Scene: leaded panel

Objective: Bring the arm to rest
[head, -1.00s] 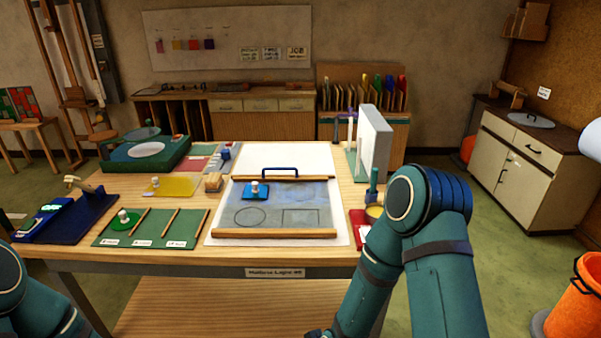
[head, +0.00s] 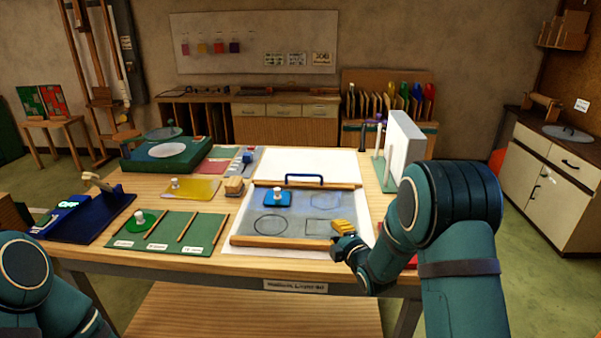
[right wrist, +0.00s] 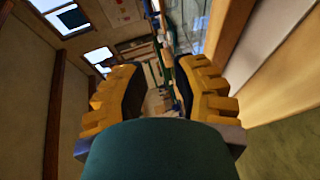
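My right gripper (head: 343,228) has yellow fingers and shows in the head view at the front right corner of the grey drawing board, by the bench's front edge. I cannot tell whether it touches the board. In the right wrist view its two fingers (right wrist: 157,80) stand apart with nothing between them. My right arm is bent, with its elbow raised at the right. Only a link of my left arm shows at the lower left; the left gripper is out of view.
The board (head: 290,226) carries a blue piece with a knob (head: 277,199) and wooden bars. A green mat (head: 165,232) with dividers lies left of it. A white upright panel (head: 405,146) stands behind my right arm. Open floor (head: 545,250) lies to the right.

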